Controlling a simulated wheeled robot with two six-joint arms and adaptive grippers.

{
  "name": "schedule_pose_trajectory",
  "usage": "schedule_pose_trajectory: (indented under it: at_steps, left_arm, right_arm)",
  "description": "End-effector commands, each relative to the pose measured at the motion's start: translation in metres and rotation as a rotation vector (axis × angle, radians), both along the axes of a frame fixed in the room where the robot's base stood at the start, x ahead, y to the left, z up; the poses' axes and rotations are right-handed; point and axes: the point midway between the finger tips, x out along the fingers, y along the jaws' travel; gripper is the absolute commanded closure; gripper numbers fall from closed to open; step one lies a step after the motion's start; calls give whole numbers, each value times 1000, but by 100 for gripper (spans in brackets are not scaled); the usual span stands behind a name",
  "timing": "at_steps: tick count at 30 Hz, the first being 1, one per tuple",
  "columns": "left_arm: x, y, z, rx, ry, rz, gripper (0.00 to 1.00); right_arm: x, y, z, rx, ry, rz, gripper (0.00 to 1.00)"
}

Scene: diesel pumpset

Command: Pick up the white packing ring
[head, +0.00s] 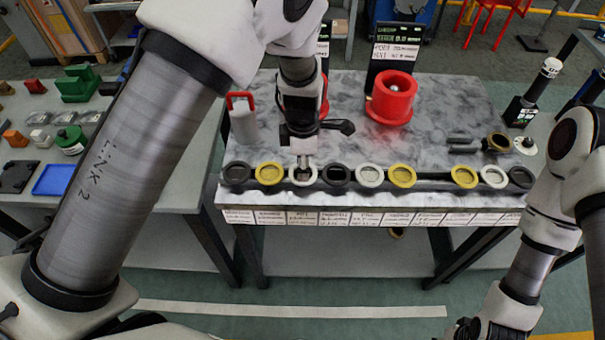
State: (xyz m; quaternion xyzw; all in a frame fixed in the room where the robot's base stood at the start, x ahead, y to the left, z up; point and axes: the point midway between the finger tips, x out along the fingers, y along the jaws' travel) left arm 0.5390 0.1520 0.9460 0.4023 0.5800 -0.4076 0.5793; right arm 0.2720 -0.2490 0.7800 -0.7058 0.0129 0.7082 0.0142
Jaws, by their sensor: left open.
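Several rings lie in a row along the front of the grey table, in black, yellow and white. Three are white: one (303,181) under my left gripper, one in the middle (370,176) and one towards the right end (493,177). My left gripper (304,163) points down over the leftmost white ring, its tips at or just above the far part of that ring. It is open; I cannot tell whether it touches the ring. My right arm is at the lower right; its gripper does not show.
Yellow rings (269,173) and black rings (236,174) sit close beside the white ones. Labels run along the front edge. A red cylinder (391,98) stands behind, and a red-handled canister (242,119) is left of my gripper. Dark cylindrical parts lie at right.

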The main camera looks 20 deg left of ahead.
Motion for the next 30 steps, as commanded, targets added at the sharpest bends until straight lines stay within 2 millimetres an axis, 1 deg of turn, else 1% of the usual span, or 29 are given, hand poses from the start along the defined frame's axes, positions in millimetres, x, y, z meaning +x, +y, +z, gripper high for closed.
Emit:
schedule_pose_trajectory:
  at_steps: [1,5,6,9,15,16,17,18,19,30]
  left_arm:
    - [-1,1,-4,0,3,0,57]
    - [0,5,-27,-1,5,0,57]
    - [0,4,-35,0,4,-1,57]
    - [0,4,-46,-1,2,0,57]
    - [0,4,-48,0,-1,-1,57]
    - [0,4,-48,0,-1,-1,64]
    - [0,4,-48,0,-1,-1,75]
    - [0,4,-48,0,-1,-1,89]
    - [0,4,-48,0,-1,-1,100]
    - [0,4,-48,0,-1,-1,100]
  right_arm:
    - [0,0,6,0,1,-1,58]
    - [0,0,18,0,1,-1,58]
    - [0,0,18,0,1,-1,58]
    - [0,0,19,0,1,-1,58]
    - [0,0,18,0,1,-1,58]
    - [0,0,18,0,1,-1,58]
    - [0,0,18,0,1,-1,58]
    - [0,0,18,0,1,-1,58]
    - [0,0,18,0,1,-1,58]
    - [0,0,18,0,1,-1,58]
